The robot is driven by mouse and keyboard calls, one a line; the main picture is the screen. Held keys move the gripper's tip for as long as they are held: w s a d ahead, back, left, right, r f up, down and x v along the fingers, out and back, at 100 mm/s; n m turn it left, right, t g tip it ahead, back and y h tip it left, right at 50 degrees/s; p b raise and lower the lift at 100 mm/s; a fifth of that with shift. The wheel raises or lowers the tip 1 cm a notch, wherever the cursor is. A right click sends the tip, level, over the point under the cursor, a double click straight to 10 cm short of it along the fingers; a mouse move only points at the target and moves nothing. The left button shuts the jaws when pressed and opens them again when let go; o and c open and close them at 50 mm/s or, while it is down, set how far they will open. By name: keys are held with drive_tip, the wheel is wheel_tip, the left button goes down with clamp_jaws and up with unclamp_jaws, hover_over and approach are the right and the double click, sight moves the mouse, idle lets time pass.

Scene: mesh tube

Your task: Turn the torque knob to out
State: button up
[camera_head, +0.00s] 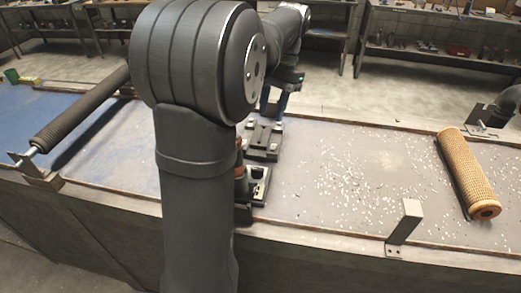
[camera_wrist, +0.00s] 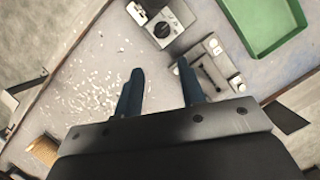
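A round black knob (camera_wrist: 162,29) with a light pointer mark sits on a pale control box (camera_wrist: 180,22) at the top of the wrist view. Its markings are too small to read. A small box (camera_head: 260,183), partly hidden behind my arm, stands near the table's front edge in the head view. My gripper (camera_wrist: 160,68) has two blue fingers spread apart with nothing between them. The knob lies beyond the fingertips, apart from them. In the head view my gripper (camera_head: 274,103) hangs above a grey fixture (camera_head: 264,140), behind the box.
The fixture also shows right of my fingers in the wrist view (camera_wrist: 213,62). A green tray (camera_wrist: 250,52) is at upper right there. A tan mesh tube (camera_head: 468,172) lies at the right, a dark roller (camera_head: 85,112) at the left. A metal bracket (camera_head: 405,222) stands at the front edge.

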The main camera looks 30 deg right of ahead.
drive_tip(key=s+m+t, duration=0.3)
drive_tip(key=s+m, duration=0.3)
drive_tip(key=m, duration=0.4)
drive_tip(key=m+t, duration=0.1)
drive_tip(key=m, duration=0.2)
approach(257, 169)
drive_tip(key=x, duration=0.8)
clamp_jaws()
